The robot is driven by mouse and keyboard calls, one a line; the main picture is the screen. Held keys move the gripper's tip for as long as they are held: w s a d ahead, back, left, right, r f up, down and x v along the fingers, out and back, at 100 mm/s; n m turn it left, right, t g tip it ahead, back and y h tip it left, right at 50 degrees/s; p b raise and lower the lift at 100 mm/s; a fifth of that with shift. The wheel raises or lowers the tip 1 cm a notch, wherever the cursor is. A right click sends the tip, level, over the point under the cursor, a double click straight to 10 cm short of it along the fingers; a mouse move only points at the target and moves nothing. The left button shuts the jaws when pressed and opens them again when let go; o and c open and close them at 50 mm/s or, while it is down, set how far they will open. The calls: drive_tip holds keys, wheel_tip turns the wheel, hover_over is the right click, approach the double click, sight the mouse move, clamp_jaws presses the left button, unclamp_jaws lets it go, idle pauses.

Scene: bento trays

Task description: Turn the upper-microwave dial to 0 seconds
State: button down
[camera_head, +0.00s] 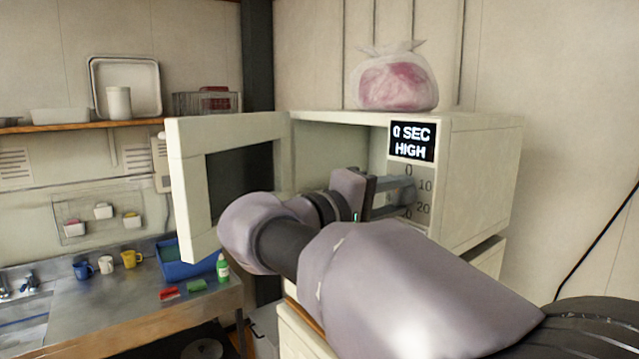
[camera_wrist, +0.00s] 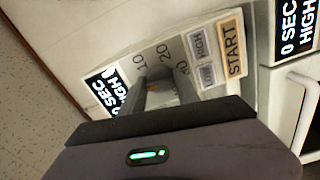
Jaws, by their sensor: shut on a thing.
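The upper microwave (camera_head: 475,170) is cream white, and its door (camera_head: 181,180) stands open to the left. Its black display (camera_head: 411,142) reads "0 SEC HIGH". The same display shows tilted in the wrist view (camera_wrist: 107,92). Below it are the dial's printed numbers, 0, 10, 20 and 30. My gripper (camera_head: 408,196) reaches the control panel from the left. In the wrist view its fingertips (camera_wrist: 163,78) are shut on the dial amid these numbers. The dial itself is mostly hidden by the fingers, so its pointer cannot be read.
A bag with pink contents (camera_head: 395,80) sits on top of the microwave. In the wrist view, a START button (camera_wrist: 232,48) lies past the dial, and a second display (camera_wrist: 294,28) also reads "0 SEC HIGH". A counter with mugs and a blue bin (camera_head: 187,266) is at left.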

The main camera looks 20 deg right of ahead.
drive_tip(key=shift+n+p, duration=0.55)
drive_tip(key=shift+n, duration=0.35)
drive_tip(key=c, duration=0.9)
unclamp_jaws()
drive_tip(key=p+v, duration=0.1)
drive_tip(key=v, duration=1.6)
drive_tip(key=shift+a, duration=0.2)
